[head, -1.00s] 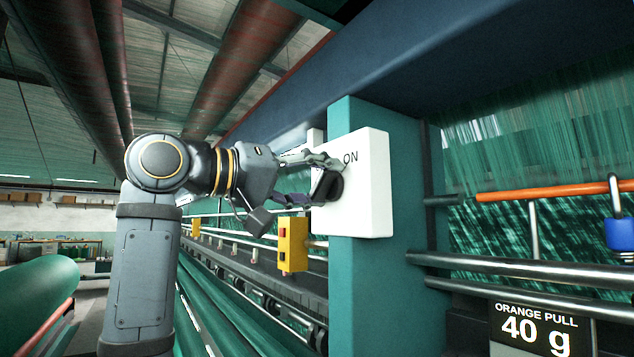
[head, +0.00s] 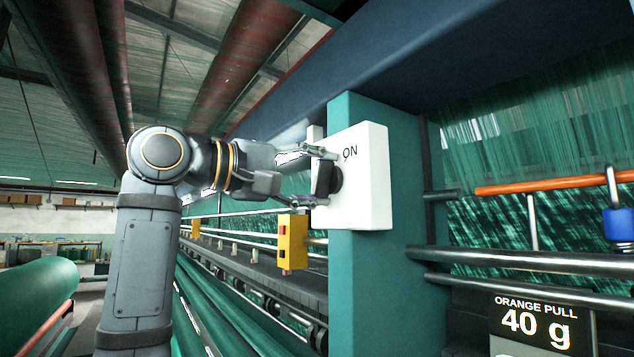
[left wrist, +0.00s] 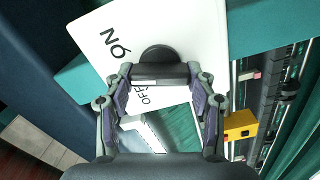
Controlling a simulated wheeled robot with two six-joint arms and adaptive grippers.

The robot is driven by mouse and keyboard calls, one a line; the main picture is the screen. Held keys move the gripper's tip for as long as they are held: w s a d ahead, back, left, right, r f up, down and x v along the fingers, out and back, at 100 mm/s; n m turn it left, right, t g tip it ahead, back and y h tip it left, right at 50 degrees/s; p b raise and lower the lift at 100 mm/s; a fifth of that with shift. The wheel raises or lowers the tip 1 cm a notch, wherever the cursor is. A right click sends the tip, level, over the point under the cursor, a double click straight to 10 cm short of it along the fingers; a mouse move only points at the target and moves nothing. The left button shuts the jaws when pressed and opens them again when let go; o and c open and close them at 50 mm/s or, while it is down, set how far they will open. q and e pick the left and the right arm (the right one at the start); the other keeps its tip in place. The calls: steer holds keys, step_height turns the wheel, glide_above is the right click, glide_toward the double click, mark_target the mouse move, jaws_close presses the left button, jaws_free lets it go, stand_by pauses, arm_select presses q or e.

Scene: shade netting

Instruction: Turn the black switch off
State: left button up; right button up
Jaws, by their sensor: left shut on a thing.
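The black switch (head: 337,180) is a round knob with a raised grip bar on a white switch box (head: 372,195). In the head view the bar stands about upright. The box reads ON at its upper part; in the left wrist view an OFF label (left wrist: 143,98) also shows beside the knob (left wrist: 158,58). My left gripper (head: 324,178) is shut on the switch's bar, one finger above and one below in the head view. In the left wrist view its fingertips (left wrist: 160,76) sit on either side of the bar. My right gripper is not in view.
The box is fixed to a teal post (head: 352,290). A yellow button box (head: 292,242) hangs just left of it, below my left gripper. An orange bar (head: 550,187), a blue padlock-like piece (head: 619,228) and an ORANGE PULL 40 g sign (head: 536,318) are at the right.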

arm_select(q)
steer(key=n, duration=0.2)
steer(key=n+b, duration=0.1)
steer(key=n, duration=0.1)
steer(key=n+b, duration=0.1)
steer(key=n, duration=0.1)
steer(key=shift+f+n, duration=0.3)
steer(key=n+b, duration=0.1)
steer(key=n, duration=0.5)
steer(key=shift+f+b, duration=0.1)
steer(key=shift+b, duration=0.25)
steer(key=o, duration=1.2)
steer(key=shift+c, duration=0.2)
steer(key=v, duration=1.2)
